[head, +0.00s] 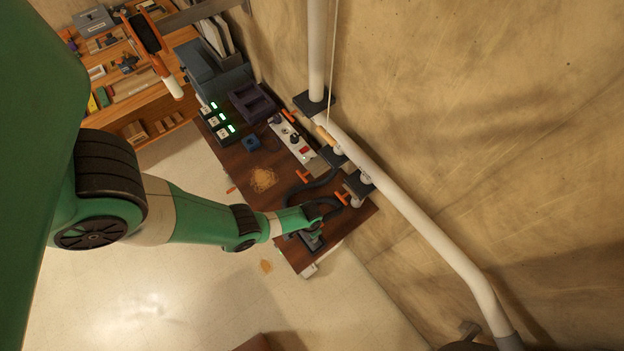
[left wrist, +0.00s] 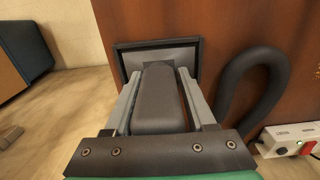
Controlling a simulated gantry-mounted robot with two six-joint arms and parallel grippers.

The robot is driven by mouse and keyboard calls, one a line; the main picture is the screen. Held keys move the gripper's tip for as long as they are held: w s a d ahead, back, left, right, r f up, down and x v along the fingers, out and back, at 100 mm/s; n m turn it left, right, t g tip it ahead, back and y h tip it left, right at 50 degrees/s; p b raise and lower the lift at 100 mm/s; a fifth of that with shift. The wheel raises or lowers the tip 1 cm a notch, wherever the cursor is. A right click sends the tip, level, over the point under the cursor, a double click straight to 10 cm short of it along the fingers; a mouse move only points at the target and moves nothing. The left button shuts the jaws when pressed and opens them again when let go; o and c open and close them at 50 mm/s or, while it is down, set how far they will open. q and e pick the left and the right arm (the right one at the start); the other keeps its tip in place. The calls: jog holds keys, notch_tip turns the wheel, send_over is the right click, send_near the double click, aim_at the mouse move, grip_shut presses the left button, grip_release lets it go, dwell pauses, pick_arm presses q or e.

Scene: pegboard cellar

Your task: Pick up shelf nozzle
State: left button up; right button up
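The shelf nozzle (left wrist: 160,100) is a dark grey tapered block with a wide, dark-rimmed rectangular head in the left wrist view. In the head view the nozzle (head: 313,241) is at the near end of the dark wooden shelf, partly hidden by my gripper. My left gripper (head: 306,222) is over it. In the left wrist view its two grey fingers (left wrist: 160,80) straddle the nozzle's body, with narrow gaps seeming to show beside it. Firm contact is not visible. A black hose (left wrist: 237,85) loops to the right of the nozzle. My right gripper is not in view.
The wooden shelf (head: 262,206) carries a white power strip (head: 292,140), boxes with green lights (head: 220,125) and a dark tray (head: 252,101). Thick white pipes (head: 415,222) run along the wall beside it. Orange-handled valves (head: 342,198) stand close to my gripper.

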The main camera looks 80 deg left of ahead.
pick_arm(q)
grip_shut()
dwell(1.1)
